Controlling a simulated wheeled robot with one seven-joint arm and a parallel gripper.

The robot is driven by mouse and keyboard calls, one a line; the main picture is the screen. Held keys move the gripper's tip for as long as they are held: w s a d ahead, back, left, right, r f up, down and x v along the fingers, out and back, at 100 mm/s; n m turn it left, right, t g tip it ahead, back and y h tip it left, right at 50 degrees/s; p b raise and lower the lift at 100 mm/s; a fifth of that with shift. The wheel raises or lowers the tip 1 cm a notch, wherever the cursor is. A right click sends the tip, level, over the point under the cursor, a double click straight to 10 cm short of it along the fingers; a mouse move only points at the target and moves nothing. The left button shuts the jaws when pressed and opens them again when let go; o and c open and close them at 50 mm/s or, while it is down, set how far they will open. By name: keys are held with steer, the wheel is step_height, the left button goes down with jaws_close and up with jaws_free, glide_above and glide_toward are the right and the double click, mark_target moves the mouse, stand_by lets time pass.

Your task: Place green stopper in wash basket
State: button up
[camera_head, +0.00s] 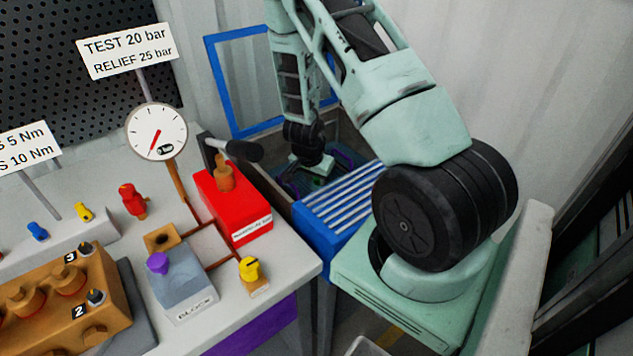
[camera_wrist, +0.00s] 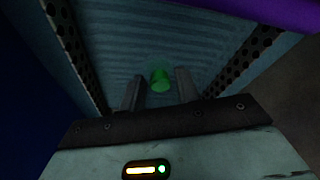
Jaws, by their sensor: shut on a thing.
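The green stopper (camera_wrist: 160,78) shows in the wrist view between the fingertips of my gripper (camera_wrist: 158,88), which is shut on it. In the head view my gripper (camera_head: 312,178) reaches down into the blue-framed wash unit, and I cannot make out the stopper there. The wash basket shows in the wrist view as dark perforated walls (camera_wrist: 248,58) left and right of the fingers. A ribbed blue-grey surface lies below the stopper. I cannot tell whether the stopper touches it.
A blue slatted rack (camera_head: 345,195) is close in front of my gripper. A raised blue frame (camera_head: 210,75) stands behind. The workbench (camera_head: 300,262) on the left carries a red box (camera_head: 232,208), a pressure gauge (camera_head: 157,131) and a grey block (camera_head: 183,285). A purple edge (camera_wrist: 270,14) crosses the wrist view's upper right.

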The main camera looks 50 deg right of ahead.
steer(key=shift+f, duration=0.15)
steer(key=o, duration=1.1)
steer(key=shift+c, duration=0.2)
steer(key=p+v, duration=0.4)
steer(key=v, duration=0.8)
steer(key=shift+r, duration=0.2)
steer(key=shift+p, duration=0.3)
